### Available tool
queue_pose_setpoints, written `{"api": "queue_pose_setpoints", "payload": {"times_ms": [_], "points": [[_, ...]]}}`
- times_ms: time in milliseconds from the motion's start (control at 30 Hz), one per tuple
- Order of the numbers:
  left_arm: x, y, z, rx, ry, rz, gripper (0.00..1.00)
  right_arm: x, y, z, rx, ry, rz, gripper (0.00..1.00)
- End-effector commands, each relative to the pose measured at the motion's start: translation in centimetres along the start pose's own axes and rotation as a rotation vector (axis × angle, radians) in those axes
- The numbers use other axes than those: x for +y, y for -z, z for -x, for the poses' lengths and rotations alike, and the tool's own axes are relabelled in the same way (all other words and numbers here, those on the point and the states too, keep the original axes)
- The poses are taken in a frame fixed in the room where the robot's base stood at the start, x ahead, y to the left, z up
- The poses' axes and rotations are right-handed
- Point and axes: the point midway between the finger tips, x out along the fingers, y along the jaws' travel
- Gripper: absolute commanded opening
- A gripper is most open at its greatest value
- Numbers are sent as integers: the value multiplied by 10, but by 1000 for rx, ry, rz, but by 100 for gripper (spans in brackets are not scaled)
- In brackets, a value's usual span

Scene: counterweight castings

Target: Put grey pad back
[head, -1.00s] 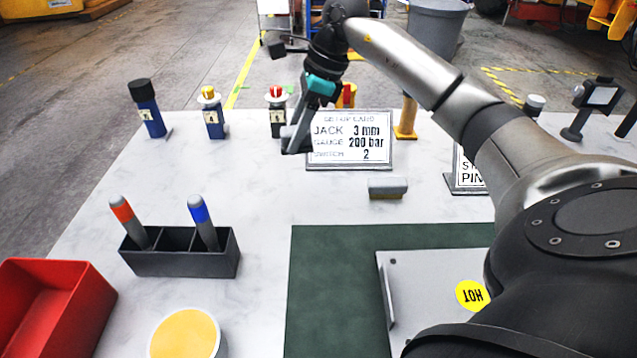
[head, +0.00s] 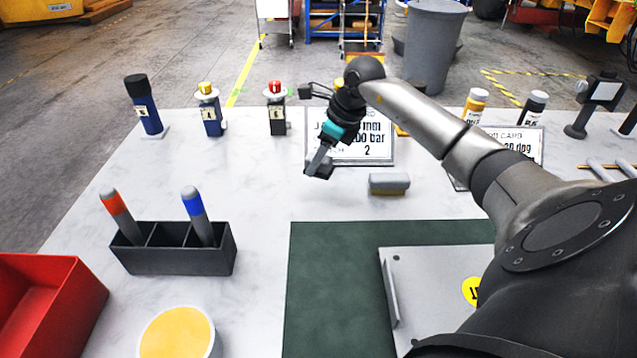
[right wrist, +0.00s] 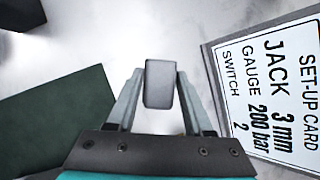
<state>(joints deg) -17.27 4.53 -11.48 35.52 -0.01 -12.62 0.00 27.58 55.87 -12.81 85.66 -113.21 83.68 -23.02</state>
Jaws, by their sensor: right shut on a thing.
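My right gripper (head: 318,172) is above the white table, in front of the set-up card (head: 362,148). It also shows in the right wrist view (right wrist: 158,95), where its two fingers are shut on a small grey pad (right wrist: 159,72). The pad shows as a plain, rounded grey block. In the head view the pad is too small and dark to tell from the fingertips. A separate grey block with a tan lower part (head: 389,181) lies on the table to the right of the gripper. My left gripper is out of view.
A black three-slot holder (head: 172,262) has an orange-marked and a blue-marked pen. A red bin (head: 45,310) and a yellow-topped round container (head: 178,335) are at the near left. A green mat (head: 335,280) bears a grey plate (head: 440,275). Several bottle-like items line the back.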

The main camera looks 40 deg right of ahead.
Motion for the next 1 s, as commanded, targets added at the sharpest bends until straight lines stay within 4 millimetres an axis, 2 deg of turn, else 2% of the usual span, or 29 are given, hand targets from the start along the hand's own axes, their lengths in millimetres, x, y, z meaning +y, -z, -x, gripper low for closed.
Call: {"api": "queue_pose_setpoints", "payload": {"times_ms": [100,267,500,900,933,1000], "points": [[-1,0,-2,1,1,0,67,0,5,-13,-1,-1,0,0],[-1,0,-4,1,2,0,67,0,9,-22,0,-1,0,0],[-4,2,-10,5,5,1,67,0,22,-53,0,-1,-1,0],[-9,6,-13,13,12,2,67,-1,24,-57,-1,1,1,0],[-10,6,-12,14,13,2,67,0,24,-57,0,1,1,55],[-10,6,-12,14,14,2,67,0,24,-56,0,1,1,63]]}}
